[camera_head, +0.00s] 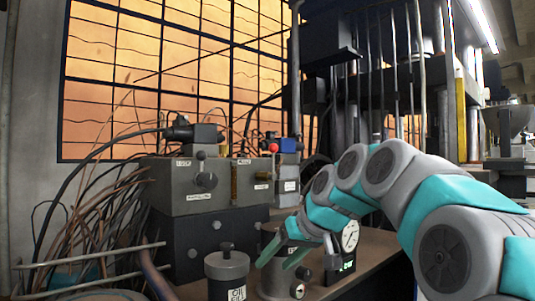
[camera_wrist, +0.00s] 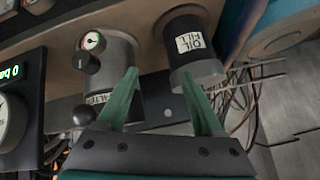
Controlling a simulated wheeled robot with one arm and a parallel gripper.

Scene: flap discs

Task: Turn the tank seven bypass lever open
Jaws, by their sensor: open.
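My gripper (camera_head: 279,263) reaches down over the bench with its two green fingers apart. In the wrist view my gripper (camera_wrist: 158,82) is open and empty between a grey filter housing (camera_wrist: 115,50) with a small dial and a black-and-grey cylinder (camera_wrist: 190,45) labelled OIL FILT. A black ball knob (camera_wrist: 83,115) shows left of the left finger, apart from it. No readable label shows which lever is tank seven bypass.
The OIL FILT cylinder (camera_head: 227,262) stands left of my gripper. A round gauge (camera_head: 350,236) with a green display stands close to its right. Loose cables (camera_head: 100,225) and rails crowd the left. My arm fills the right side.

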